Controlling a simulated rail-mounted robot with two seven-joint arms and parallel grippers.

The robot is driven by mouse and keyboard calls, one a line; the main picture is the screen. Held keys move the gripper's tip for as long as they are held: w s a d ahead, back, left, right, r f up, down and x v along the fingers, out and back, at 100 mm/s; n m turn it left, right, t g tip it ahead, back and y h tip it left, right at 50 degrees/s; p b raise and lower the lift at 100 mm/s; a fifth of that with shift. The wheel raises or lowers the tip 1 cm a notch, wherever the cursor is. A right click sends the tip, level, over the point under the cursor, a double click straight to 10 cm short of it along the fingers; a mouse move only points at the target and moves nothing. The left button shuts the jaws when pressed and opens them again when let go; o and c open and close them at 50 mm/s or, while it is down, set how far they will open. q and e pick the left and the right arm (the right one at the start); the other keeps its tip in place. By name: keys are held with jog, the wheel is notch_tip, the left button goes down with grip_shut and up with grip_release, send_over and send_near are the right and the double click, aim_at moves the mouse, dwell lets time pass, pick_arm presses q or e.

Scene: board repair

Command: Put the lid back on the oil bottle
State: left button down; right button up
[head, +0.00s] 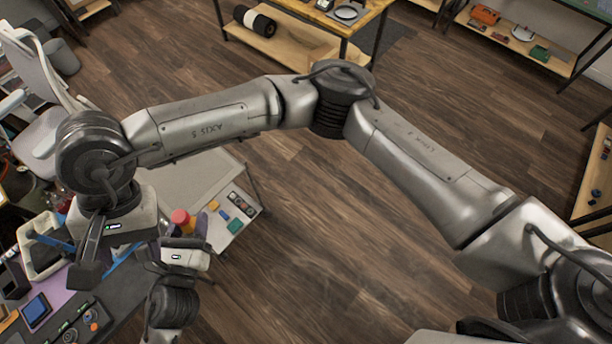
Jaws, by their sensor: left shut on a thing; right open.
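A small red cylindrical thing (181,217) shows at the fingers of my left gripper (184,236), which is shut on it. I cannot tell whether it is the oil bottle or its lid, as the gripper hides its lower part. My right gripper (90,272) is open, with dark fingers pointing down, to the left of my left gripper and above the bench. I see nothing between its fingers. No separate bottle or lid can be made out.
A pale table (190,180) behind the grippers carries a teal block (235,226) and a dark tray (243,205) of small parts. A blue-screened device (36,310) lies on the bench at lower left, near a pale bin (42,262). A grey chair (40,100) stands at the left. Open wooden floor fills the middle.

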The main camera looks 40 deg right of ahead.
jog(key=s+a+r+m+g+y, duration=0.4)
jog(key=s+r+m+g+y, duration=0.25)
jog(key=y, duration=0.65)
jog(key=w+d+m+t+y, duration=0.2)
jog(key=w+d+m+t, duration=0.3)
jog(key=m+t, duration=0.85)
jog(key=w+d+m+t+y, duration=0.2)
jog(key=w+d+m+t, duration=0.35)
jog(key=m+t, duration=0.8)
jog(key=d+f+m+h, duration=1.5)
jog(key=f+m+h, duration=0.35)
jog(key=m, duration=0.55)
jog(key=s+d+f+m+g+h, duration=0.1)
jog(key=s+d+f+m+g, duration=0.3)
jog(key=s+f, duration=0.5)
jog(key=s+d+f+m+g+h, duration=0.2)
jog(key=s+d+f+m+g, duration=0.3)
jog(key=s, duration=0.9)
notch_tip(320, 180, down, 5)
jog(key=d+g, duration=0.2)
jog(key=g, duration=0.2)
jog(key=shift+s+d+r, duration=0.15)
jog(key=shift+d+r, duration=0.05)
jog(key=shift+d, duration=0.2)
jog(key=shift+m+g, duration=0.25)
